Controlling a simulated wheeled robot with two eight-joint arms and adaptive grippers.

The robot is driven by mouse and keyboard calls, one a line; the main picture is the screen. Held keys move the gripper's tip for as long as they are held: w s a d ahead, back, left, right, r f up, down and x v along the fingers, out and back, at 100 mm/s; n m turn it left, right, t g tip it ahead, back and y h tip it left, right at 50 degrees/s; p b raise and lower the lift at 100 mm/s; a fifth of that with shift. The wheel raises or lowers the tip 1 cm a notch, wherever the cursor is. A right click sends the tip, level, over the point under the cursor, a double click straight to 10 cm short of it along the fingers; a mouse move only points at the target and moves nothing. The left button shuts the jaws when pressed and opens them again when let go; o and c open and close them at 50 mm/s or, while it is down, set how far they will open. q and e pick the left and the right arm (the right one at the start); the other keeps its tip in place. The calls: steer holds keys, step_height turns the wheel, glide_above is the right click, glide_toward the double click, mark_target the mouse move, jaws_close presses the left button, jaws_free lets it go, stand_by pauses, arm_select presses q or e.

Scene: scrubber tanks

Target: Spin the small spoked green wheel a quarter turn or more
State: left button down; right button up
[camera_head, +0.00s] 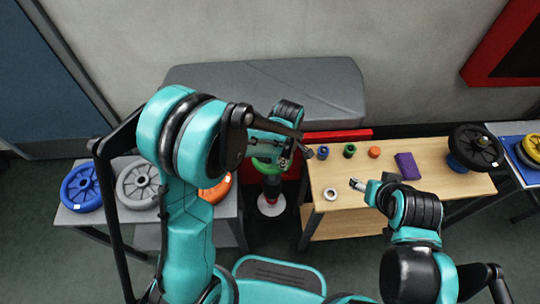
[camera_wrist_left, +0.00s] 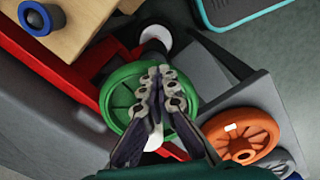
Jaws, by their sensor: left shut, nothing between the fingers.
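The green spoked wheel (camera_wrist_left: 121,96) lies under my left gripper (camera_wrist_left: 163,72) in the left wrist view. The fingers are shut with nothing between them, and they cover the middle and part of the right side of the wheel. I cannot tell whether they touch it or go between its spokes. In the head view the green wheel (camera_head: 262,164) shows only in part, on a post with a round pale foot, behind my left arm. My left gripper (camera_head: 284,160) is beside it. My right gripper (camera_head: 358,184) is over the wooden table; its jaws are too small to judge.
The wooden table (camera_head: 345,220) holds small coloured parts, a purple block (camera_head: 407,166) and a black wheel (camera_head: 474,147). A grey table at left carries a blue wheel (camera_head: 81,188), a grey wheel (camera_head: 140,185) and an orange wheel (camera_wrist_left: 240,135). A grey padded bench (camera_head: 300,88) stands behind.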

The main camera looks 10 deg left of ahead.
arm_select(q)
steer(key=shift+r, duration=0.1)
step_height(320, 180, up, 7)
steer(key=p, duration=0.5)
stand_by(0.8)
